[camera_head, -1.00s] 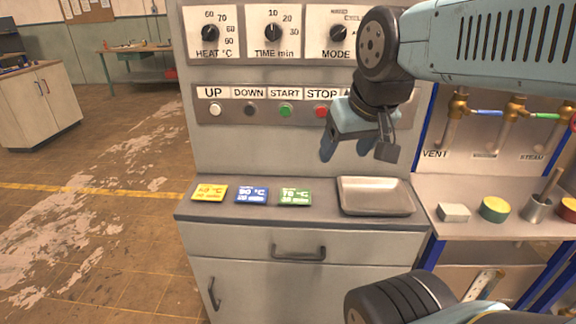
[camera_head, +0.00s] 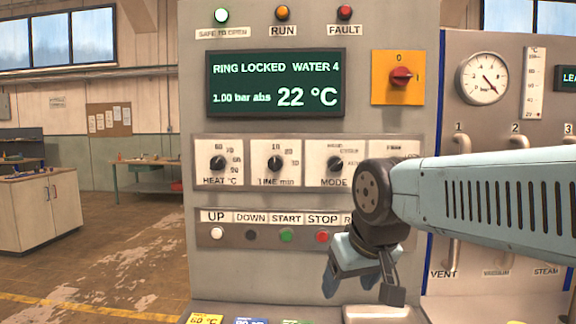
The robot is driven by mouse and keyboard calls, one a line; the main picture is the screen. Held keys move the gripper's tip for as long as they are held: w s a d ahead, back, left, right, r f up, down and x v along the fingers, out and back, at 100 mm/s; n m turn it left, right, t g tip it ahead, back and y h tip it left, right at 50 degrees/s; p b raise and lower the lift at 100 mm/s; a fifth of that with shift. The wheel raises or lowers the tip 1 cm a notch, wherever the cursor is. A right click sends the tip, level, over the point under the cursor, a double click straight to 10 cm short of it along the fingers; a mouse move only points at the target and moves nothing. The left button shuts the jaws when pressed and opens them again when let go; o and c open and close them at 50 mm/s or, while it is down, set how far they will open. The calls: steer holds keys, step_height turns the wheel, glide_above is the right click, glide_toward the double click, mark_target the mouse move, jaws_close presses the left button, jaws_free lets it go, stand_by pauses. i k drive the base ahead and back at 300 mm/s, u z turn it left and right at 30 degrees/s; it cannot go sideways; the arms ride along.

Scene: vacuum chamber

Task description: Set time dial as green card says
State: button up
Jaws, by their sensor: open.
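The TIME min dial (camera_head: 275,163) is a black knob on a white plate in the middle of the dial row, with numbers around it. I cannot tell exactly where its pointer stands. The green card (camera_head: 296,321) shows only its top edge at the bottom of the picture, so its text is cut off now. My gripper (camera_head: 362,287) is open and empty, pointing down in front of the panel, to the right of and below the TIME dial and apart from it.
The HEAT dial (camera_head: 218,163) and MODE dial (camera_head: 335,163) flank the TIME dial. Below is a button row with a green START button (camera_head: 286,236). Above, a display (camera_head: 276,83) reads 22 °C. A yellow card (camera_head: 206,320), blue card (camera_head: 250,321) and metal tray (camera_head: 378,314) sit below.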

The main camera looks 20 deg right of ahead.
mark_target(275, 163)
steer(key=z, duration=0.4)
steer(key=k, duration=1.3)
steer(key=u, duration=0.45)
steer(key=i, duration=1)
steer(key=z, duration=0.1)
